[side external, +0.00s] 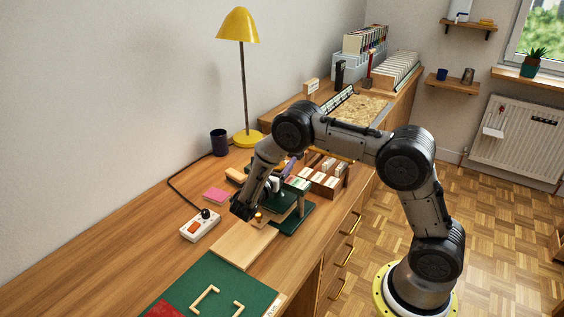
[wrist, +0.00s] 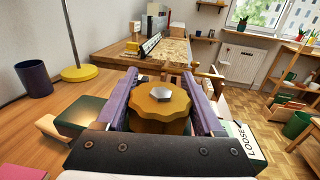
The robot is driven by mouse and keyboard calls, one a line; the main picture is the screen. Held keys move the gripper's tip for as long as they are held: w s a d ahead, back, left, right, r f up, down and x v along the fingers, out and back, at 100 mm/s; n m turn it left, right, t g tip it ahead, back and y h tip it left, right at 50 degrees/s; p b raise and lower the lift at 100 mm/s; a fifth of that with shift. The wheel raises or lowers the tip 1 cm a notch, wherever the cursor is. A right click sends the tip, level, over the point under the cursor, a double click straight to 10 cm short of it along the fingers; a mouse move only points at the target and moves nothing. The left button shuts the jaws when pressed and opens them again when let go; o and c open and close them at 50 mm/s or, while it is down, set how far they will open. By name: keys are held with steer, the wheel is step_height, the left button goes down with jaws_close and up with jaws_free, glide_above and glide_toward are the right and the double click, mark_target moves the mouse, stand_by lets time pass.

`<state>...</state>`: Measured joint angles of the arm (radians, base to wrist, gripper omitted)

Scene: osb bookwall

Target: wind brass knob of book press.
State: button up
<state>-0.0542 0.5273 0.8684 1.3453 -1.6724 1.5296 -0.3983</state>
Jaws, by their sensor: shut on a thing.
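The brass knob (wrist: 160,106) is a scalloped golden disc with a pale hex nut on top, seen in the wrist view between the purple fingers of my gripper (wrist: 162,100). The gripper is shut on it, with a finger at its left and right sides. The green book press (side external: 297,217) stands on the desk, partly hidden by my arm.
A wooden board (side external: 243,243) and green mat (side external: 205,292) lie in front. A card box (side external: 326,182) is close behind the press.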

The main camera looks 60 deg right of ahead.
steer(key=shift+w+a+n+t+y, duration=0.15)
steer(key=shift+n+t+y, duration=0.1)
steer(key=shift+n+t, duration=0.45)
steer(key=shift+w+d+n+t+y, duration=0.1)
steer(key=shift+n+t+y, duration=0.2)
steer(key=shift+t, duration=0.6)
steer(key=shift+w+a+n+t+y, duration=0.1)
steer(key=shift+w+n+t+y, duration=0.05)
steer(key=shift+n+t, duration=0.55)
steer(key=o, duration=1.4)
steer(key=v, duration=1.3)
steer(key=shift+s+a, duration=0.3)
steer(key=shift+a, duration=0.05)
